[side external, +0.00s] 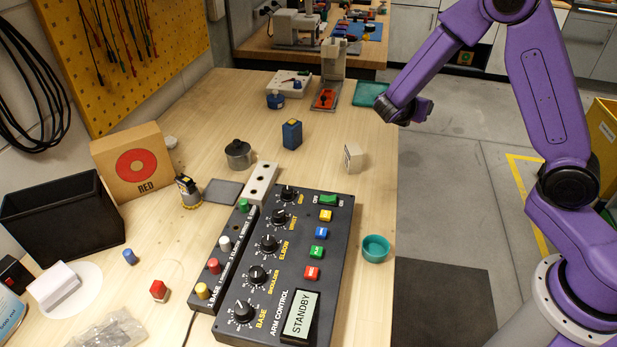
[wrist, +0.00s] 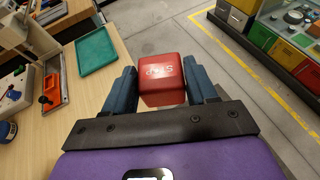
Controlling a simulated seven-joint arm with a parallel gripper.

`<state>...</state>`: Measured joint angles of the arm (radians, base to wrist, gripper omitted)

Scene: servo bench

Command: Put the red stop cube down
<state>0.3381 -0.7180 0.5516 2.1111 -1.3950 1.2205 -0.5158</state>
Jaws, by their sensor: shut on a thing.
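The red stop cube (wrist: 163,80) is between the two fingers of my gripper (wrist: 162,92) in the wrist view, with white lettering on its face. My gripper is shut on it. In the side external view my gripper (side external: 424,110) is raised near the right edge of the bench, right of the teal tray. The cube cannot be made out there. In the wrist view the cube appears against the grey floor beyond the bench edge.
The wooden bench (side external: 215,125) holds a control panel (side external: 335,215), a teal bowl (side external: 375,250), a white block (side external: 353,158), a blue block (side external: 292,134) and a teal tray (side external: 369,93). A black bin (side external: 62,222) and a cardboard box marked RED (side external: 112,165) stand at left.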

